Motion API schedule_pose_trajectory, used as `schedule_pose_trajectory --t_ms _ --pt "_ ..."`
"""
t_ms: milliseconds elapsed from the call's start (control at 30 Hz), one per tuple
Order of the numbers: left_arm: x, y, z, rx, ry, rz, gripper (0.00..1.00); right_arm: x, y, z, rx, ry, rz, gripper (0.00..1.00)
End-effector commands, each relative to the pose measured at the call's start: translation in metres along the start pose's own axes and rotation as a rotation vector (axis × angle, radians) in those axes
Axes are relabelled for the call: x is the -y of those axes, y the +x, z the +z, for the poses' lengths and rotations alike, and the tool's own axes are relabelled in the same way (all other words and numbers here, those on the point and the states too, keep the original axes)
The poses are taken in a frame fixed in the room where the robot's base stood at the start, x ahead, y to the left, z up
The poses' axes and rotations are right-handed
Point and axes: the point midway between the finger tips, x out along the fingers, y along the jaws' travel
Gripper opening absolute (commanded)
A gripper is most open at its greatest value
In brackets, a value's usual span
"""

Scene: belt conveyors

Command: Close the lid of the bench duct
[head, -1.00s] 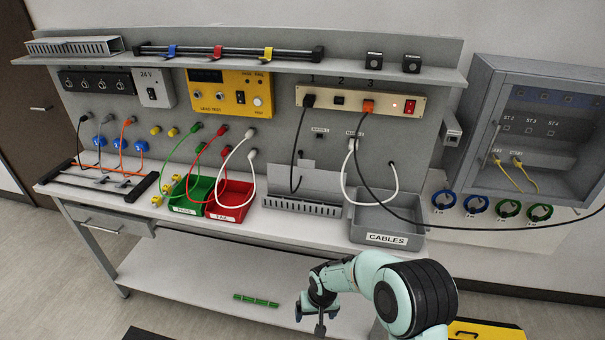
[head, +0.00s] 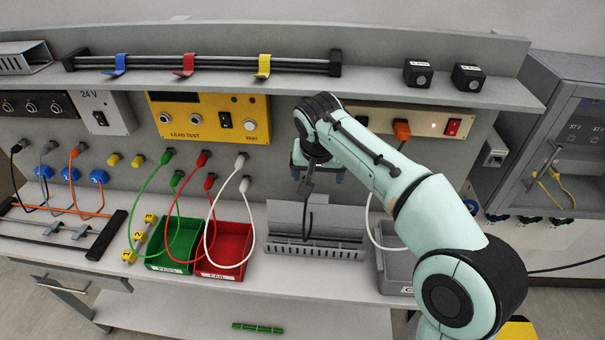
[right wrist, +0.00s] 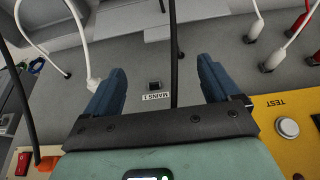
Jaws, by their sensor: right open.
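The bench duct (head: 318,250) is a grey slotted channel on the bench, right of the red bin. Its lid (head: 284,216) stands raised behind the slots, so the duct is open. A black cable runs down into the duct. My right gripper (head: 316,178) is in front of the back panel, above the duct and apart from the lid. In the right wrist view its two blue fingers (right wrist: 162,68) are spread. The black cable (right wrist: 173,50) shows between them, but nothing is gripped. My left gripper is not in view.
A green bin (head: 180,245) and a red bin (head: 228,248) stand left of the duct with looping leads. A shelf (head: 380,80) overhangs the panel.

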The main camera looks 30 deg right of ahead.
Motion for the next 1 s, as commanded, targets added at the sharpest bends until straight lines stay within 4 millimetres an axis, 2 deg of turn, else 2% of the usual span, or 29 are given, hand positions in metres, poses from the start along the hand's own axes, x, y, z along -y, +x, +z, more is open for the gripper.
schedule_pose_trajectory --t_ms 233,700,833,1000 --pt "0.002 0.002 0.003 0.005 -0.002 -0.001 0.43 -0.001 0.015 0.002 0.003 -0.001 0.003 0.89" --pt "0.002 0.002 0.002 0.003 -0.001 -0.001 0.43 -0.001 0.107 0.001 0.003 -0.001 0.004 0.89" --pt "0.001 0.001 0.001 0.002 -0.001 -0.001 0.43 0.0 0.124 0.001 0.002 -0.001 0.002 0.89" --pt "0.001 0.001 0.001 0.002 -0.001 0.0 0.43 0.0 0.134 0.001 0.001 -0.001 0.001 0.89"
